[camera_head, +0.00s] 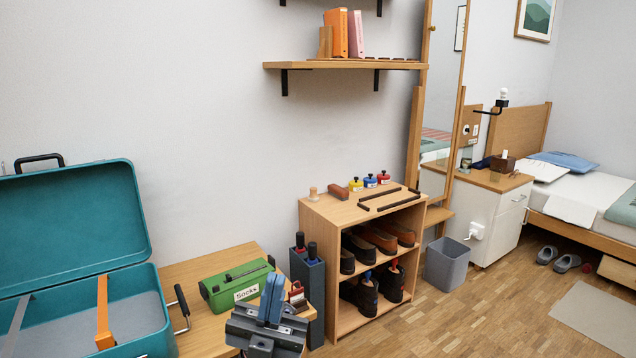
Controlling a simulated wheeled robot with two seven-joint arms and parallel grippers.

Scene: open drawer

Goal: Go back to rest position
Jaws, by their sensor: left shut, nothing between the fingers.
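My left gripper (272,297) shows at the bottom of the head view, a little left of the middle. Its blue fingers are together, point up and away, and hold nothing. It appears in front of the small wooden table (203,271) and just right of the green case (236,286) labelled "Socks". Whether it touches anything cannot be told from this one view. My right gripper is not in view.
An open teal suitcase (75,222) fills the left side. A grey wastebasket (447,262) and white cabinet (485,225) stand farther right.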

